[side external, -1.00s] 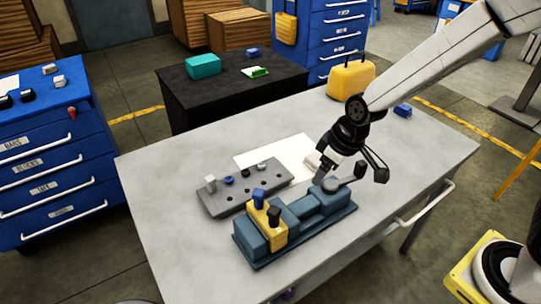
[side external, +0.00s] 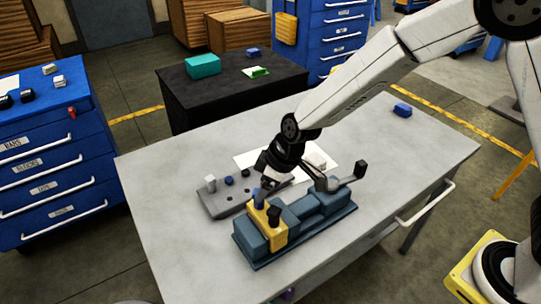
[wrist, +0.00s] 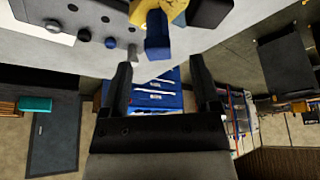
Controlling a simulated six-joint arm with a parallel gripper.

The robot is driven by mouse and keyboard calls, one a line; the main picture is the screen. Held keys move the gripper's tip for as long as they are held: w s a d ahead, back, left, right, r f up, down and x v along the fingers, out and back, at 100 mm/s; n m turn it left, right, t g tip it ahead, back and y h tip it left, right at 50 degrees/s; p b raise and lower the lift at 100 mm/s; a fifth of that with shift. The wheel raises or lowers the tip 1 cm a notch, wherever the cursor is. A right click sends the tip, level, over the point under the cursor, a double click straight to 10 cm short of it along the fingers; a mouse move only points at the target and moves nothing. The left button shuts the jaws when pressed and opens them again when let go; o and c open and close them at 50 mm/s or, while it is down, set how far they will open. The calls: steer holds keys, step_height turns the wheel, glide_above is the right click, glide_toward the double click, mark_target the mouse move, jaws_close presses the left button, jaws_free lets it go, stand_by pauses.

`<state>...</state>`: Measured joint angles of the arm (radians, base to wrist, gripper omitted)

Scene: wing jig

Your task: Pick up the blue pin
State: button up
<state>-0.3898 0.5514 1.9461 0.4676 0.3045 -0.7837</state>
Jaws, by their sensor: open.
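The blue pin (side external: 258,198) stands in the yellow block (side external: 276,236) of the blue-grey jig (side external: 308,219). Next to it a black pin (side external: 274,214) stands in the same block. In the wrist view the blue pin (wrist: 157,40) shows just beyond the fingertips, roughly centred between them, with the yellow block (wrist: 150,10) behind it. My gripper (side external: 295,185) is above the jig with its fingers spread. In the wrist view my gripper (wrist: 163,72) is open with nothing between the fingers. One finger is close to the blue pin in the side view; contact cannot be told.
A grey plate (side external: 220,206) with holes and several small pins lies behind the jig. A white sheet (side external: 243,158) lies beyond it. A jig lever with a dark knob (side external: 360,168) rises at the jig's right end. The table's left front (side external: 185,250) is clear.

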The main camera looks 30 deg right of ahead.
steer(key=shift+f, duration=0.35)
steer(key=shift+w+a+f, duration=0.1)
steer(key=shift+x, duration=2.5)
jaws_close()
